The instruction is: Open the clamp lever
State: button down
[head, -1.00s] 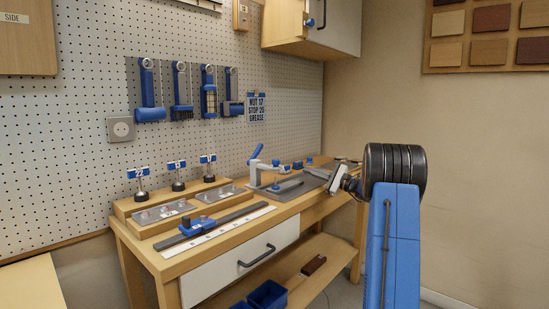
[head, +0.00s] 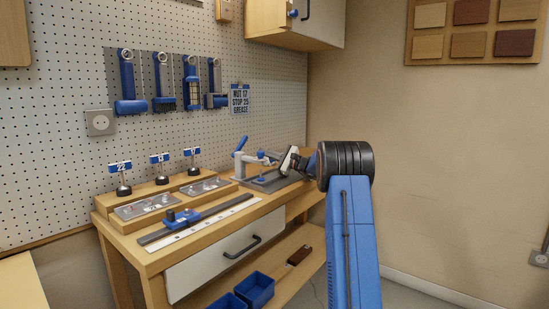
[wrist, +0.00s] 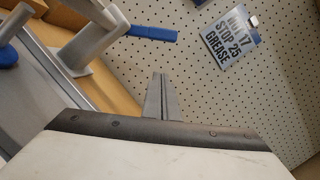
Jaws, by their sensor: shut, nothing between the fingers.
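The clamp (head: 239,166) stands on a grey plate at the far right end of the bench. Its lever has a blue handle (head: 241,142) that slants up to the right. In the wrist view the blue handle (wrist: 152,33) lies near the top middle, joined to the grey clamp body (wrist: 92,45). My gripper (head: 279,158) is just right of the clamp in the head view. In the wrist view its fingers (wrist: 161,78) are together, empty, and appear below the handle, with a gap in the picture. Depth between them is hard to tell.
The pegboard with a note card (wrist: 232,40) is behind the clamp. A blue-topped spindle (head: 261,154) is on the clamp's right side. A ruler with a blue slider (head: 181,218), metal trays and labelled stands (head: 123,180) fill the left bench. A drawer (head: 226,264) is closed below.

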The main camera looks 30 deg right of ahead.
aim_at(240, 146)
jog(key=w+a+r, duration=0.2)
jog(key=a+r, duration=0.1)
jog(key=a, duration=0.2)
jog(key=shift+w+r, duration=0.25)
jog(key=shift+w, duration=0.1)
jog(key=shift+r, duration=0.1)
